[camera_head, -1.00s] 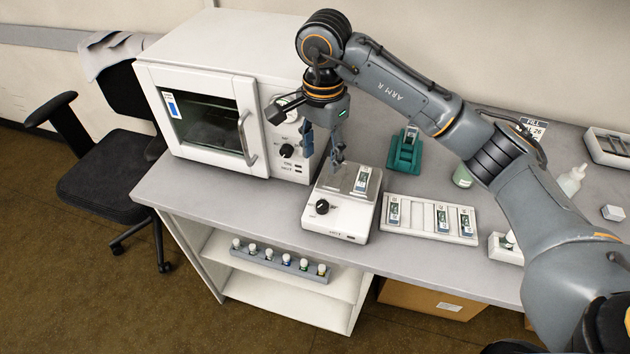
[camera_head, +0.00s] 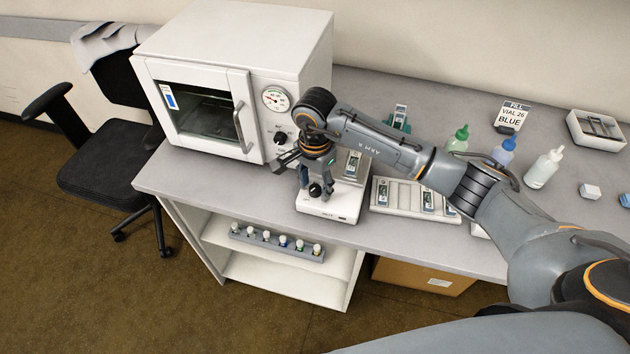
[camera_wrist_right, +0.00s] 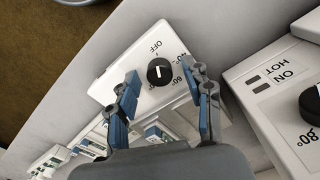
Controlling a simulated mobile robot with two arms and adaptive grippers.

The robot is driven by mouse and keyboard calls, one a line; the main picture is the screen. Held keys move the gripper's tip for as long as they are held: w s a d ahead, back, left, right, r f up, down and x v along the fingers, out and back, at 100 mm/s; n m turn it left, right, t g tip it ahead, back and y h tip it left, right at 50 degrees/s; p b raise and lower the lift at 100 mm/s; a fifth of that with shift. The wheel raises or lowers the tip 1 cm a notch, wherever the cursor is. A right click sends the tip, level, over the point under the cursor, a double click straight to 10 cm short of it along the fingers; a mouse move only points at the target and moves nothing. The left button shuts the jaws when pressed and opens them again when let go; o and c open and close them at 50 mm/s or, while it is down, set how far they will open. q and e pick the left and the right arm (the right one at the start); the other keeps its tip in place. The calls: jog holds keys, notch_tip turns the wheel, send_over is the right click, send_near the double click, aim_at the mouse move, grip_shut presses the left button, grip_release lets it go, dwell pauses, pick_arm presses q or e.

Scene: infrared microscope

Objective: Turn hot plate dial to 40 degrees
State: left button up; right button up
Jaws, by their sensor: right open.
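The white hot plate (camera_head: 328,214) stands on the bench, with its black dial (camera_head: 315,190) on the top near the front. In the right wrist view the dial (camera_wrist_right: 160,72) shows a short white mark. "OFF" and degree labels are printed around it, partly covered by a finger. The mark's exact reading is hard to tell. My right gripper (camera_head: 316,183) is over the dial, pointing down. In the right wrist view its blue fingers (camera_wrist_right: 161,77) are open, one on each side of the dial; whether they touch it I cannot tell. My left gripper is out of view.
A white oven (camera_head: 240,70) with its own dial (camera_head: 280,138) stands close at the left. A slide (camera_head: 353,163) lies on the hot plate. A slide tray (camera_head: 400,205) is to the right.

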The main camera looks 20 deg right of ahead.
grip_shut()
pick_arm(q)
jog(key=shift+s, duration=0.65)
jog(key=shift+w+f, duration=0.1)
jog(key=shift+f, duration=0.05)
pick_arm(e)
jog(key=shift+f+m+b, duration=0.1)
jog(key=shift+m+b, duration=0.2)
jog(key=shift+b, duration=0.1)
jog(key=m+b, duration=0.4)
jog(key=shift+f+m, duration=0.1)
jog(key=shift+m, duration=0.2)
jog(key=m+b, duration=0.3)
jog(key=m, duration=0.1)
pick_arm(q)
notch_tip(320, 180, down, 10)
jog(key=b, duration=0.2)
jog(key=shift+b, duration=0.3)
pick_arm(e)
jog(key=shift+m, duration=2.2)
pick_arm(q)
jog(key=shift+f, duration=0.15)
